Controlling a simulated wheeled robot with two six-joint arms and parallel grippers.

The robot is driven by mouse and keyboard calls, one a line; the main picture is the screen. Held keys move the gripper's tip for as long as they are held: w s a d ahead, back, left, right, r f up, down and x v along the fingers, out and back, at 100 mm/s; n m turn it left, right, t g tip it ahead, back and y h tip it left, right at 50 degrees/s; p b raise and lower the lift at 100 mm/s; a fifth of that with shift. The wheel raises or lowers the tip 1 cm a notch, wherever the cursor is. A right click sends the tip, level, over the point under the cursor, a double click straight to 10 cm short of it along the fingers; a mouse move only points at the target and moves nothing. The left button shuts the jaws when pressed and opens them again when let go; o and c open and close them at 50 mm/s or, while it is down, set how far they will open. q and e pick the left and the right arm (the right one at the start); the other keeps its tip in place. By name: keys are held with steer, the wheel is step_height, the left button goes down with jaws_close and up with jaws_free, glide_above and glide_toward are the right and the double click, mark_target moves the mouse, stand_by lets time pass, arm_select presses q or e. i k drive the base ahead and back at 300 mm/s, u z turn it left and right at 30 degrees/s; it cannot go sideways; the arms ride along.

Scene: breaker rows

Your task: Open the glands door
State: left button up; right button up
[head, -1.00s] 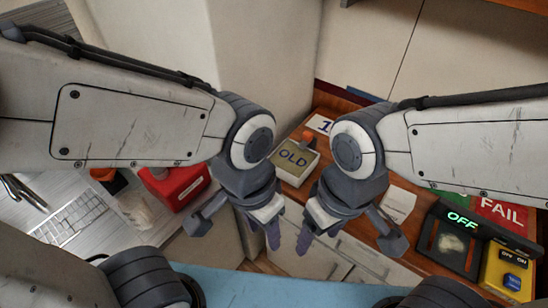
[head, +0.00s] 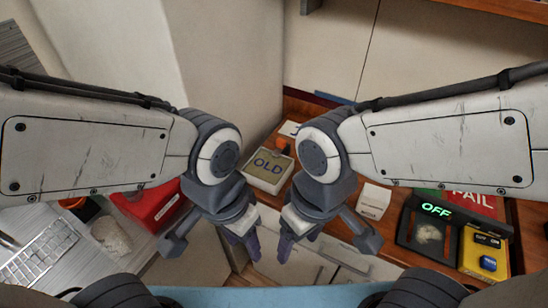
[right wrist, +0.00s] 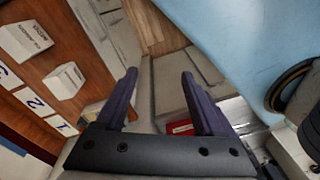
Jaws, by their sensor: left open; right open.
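I cannot pick out a door labelled glands in either view. Pale cabinet fronts (head: 348,258) show below the wooden counter, partly hidden by my arms, with no readable label. My left gripper (head: 246,240) hangs left of centre in front of the counter, open and empty. My right gripper (head: 288,243) hangs close beside it, also open and empty. In the right wrist view the right gripper's two dark fingers (right wrist: 160,78) stand apart with nothing between them. Neither gripper visibly touches a front.
A red box (head: 152,203) and keyboard (head: 40,252) lie left.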

mark_target(305, 266)
steer(key=u, duration=0.5)
steer(key=k, duration=1.15)
steer(key=z, duration=0.05)
steer(key=i, duration=0.6)
steer(key=z, duration=0.5)
steer(key=k, duration=0.45)
steer(key=u, duration=0.65)
steer(key=i, duration=0.35)
steer(key=z, duration=0.45)
